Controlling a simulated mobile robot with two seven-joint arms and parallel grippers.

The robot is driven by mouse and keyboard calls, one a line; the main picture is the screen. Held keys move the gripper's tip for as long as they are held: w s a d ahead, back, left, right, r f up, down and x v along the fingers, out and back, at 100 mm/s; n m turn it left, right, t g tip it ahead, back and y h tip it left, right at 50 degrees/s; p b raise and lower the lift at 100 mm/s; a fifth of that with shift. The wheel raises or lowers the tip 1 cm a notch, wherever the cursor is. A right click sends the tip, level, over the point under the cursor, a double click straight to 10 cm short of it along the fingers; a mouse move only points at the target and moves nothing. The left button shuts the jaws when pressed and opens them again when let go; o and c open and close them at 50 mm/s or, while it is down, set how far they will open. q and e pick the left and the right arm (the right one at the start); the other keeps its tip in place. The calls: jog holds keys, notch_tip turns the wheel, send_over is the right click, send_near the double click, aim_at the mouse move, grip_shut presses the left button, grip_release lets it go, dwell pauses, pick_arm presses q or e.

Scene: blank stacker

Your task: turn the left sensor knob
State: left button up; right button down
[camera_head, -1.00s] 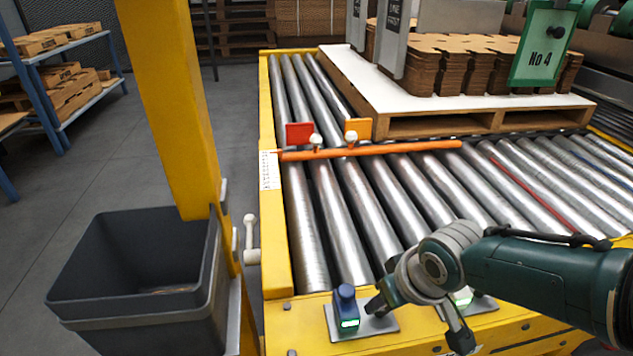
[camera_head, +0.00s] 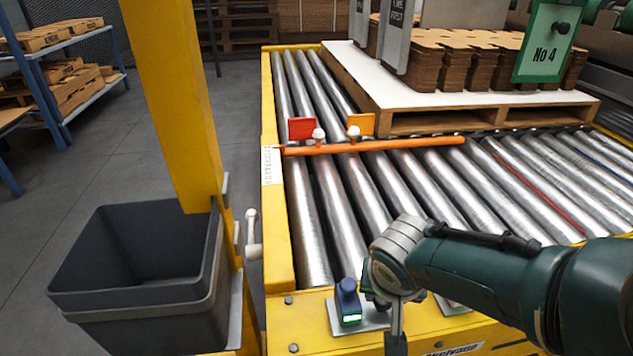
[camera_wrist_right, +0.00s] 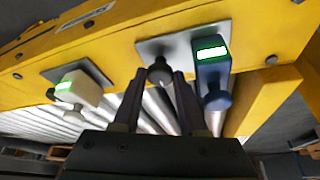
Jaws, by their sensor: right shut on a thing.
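The left sensor (camera_head: 348,302) is a dark blue block with a lit green face, on a metal plate (camera_head: 336,318) at the near yellow edge of the conveyor. In the right wrist view the blue sensor (camera_wrist_right: 212,75) is right of a dark round knob (camera_wrist_right: 160,72) on the same plate (camera_wrist_right: 185,42). My right gripper (camera_wrist_right: 158,80) has a finger on each side of this knob and is shut on it. In the head view my right gripper (camera_head: 374,294) is right beside the blue sensor, and its wrist hides the knob. My left gripper is out of view.
A white sensor (camera_wrist_right: 82,94) with a green light sits on a second plate. An orange bar (camera_head: 400,143) crosses the rollers. A pallet (camera_head: 450,119) with cardboard stands behind it. A grey bin (camera_head: 135,290) and yellow post (camera_head: 175,90) are at left.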

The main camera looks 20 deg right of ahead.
dwell(0.4)
jog(key=shift+c, duration=2.3)
grip_release()
